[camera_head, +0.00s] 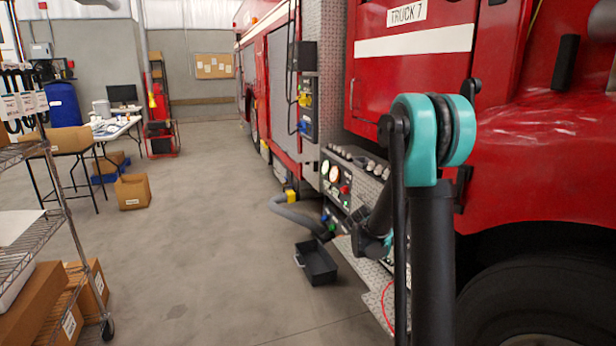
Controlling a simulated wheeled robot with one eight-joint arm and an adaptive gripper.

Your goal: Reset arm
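My arm (430,170), with teal and black joints, stands at the right in the head view and reaches down toward the side of the red fire truck (420,60). My gripper is not clearly seen; the far end of the arm is near the truck's pump panel (341,182), behind my own links. I cannot tell whether it holds anything.
A black open bin (317,262) lies on the floor by the truck, near a grey hose (290,213). A wire shelf (60,190) with boxes stands at the left. A cardboard box (132,191) and a table (112,128) are farther back. The middle floor is clear.

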